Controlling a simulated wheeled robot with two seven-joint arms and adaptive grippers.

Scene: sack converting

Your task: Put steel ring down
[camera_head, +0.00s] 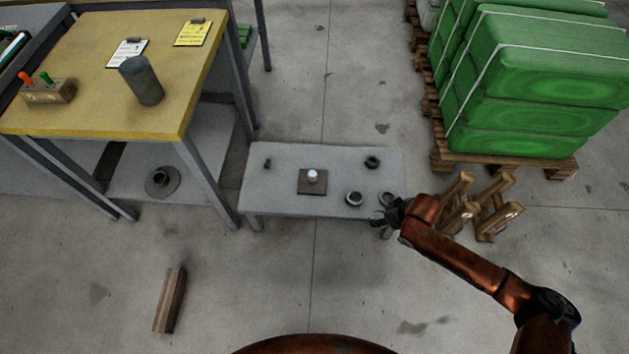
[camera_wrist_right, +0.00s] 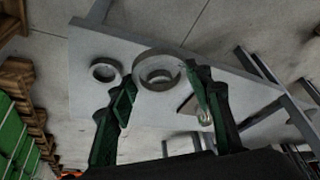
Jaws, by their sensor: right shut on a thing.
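The steel ring (camera_head: 384,193) is a grey ring at the front right corner of the low grey table (camera_head: 280,160). My right gripper (camera_head: 383,214) is shut on it. In the right wrist view the steel ring (camera_wrist_right: 140,72) shows between the fingertips of my right gripper (camera_wrist_right: 162,92). A second round edge shows through its opening; I cannot tell whether it belongs to another ring below. The ring looks close over the tabletop, but I cannot tell whether it touches. My left gripper is out of view.
Another ring (camera_head: 347,199) sits left of the held one. A dark ring (camera_head: 372,162) lies farther back. A square plate (camera_head: 305,188) with a pale knob and a small dark piece (camera_head: 267,163) stand leftward. Wooden pieces (camera_head: 490,210) and green sacks (camera_head: 550,75) are at right.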

